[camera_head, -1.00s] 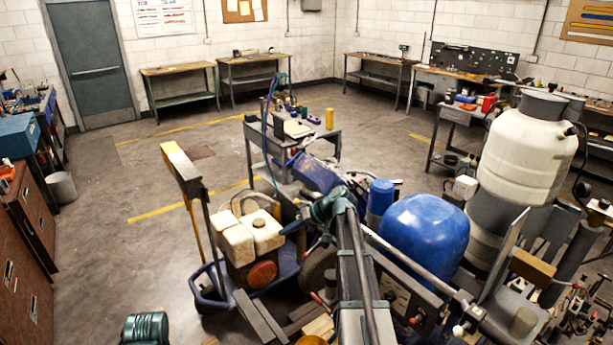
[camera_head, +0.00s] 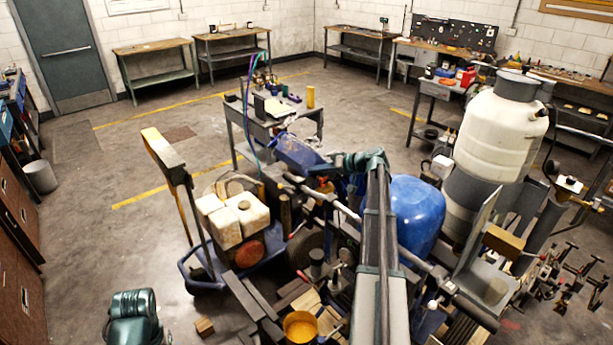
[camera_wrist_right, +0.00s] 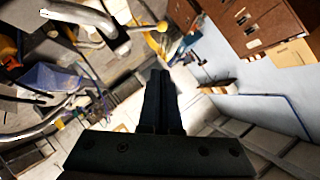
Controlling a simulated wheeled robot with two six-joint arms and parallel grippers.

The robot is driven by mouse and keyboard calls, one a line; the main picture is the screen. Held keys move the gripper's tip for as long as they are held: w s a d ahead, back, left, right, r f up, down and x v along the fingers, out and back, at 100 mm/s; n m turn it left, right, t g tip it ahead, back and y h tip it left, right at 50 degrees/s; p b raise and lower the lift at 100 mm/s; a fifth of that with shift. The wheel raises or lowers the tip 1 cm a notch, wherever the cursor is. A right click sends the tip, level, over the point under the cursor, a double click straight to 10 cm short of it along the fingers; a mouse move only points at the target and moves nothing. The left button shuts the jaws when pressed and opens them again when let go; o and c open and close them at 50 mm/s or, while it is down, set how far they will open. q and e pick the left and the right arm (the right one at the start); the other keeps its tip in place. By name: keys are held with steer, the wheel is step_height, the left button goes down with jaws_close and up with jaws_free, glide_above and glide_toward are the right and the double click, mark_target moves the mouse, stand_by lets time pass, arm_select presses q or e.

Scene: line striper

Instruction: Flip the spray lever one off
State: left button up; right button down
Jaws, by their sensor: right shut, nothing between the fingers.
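The line striper (camera_head: 417,210), with a blue rounded tank, stands at the centre right, partly hidden behind my right arm. My right gripper (camera_head: 314,171) is above the striper's left side, in front of the small table at the back. In the right wrist view its black fingers (camera_wrist_right: 160,95) are together with nothing between them. Silver bars and handles (camera_wrist_right: 120,40) and a yellow knob (camera_wrist_right: 162,27) lie beyond the fingertips, apparently apart from them. Small red-tipped levers are near the striper's body, but I cannot tell which is spray lever one. My left gripper is out of view.
A blue cart with whitish jugs (camera_head: 222,226) stands left of the striper. A tall white tank (camera_head: 500,132) stands at the right. An orange-yellow bucket (camera_head: 300,326) and wood blocks are low in front. Open floor lies to the left.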

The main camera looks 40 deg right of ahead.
steer(key=w+a+f+b, duration=0.6)
steer(key=w, duration=0.1)
steer(key=shift+w+a+f, duration=0.15)
steer(key=shift+f, duration=0.15)
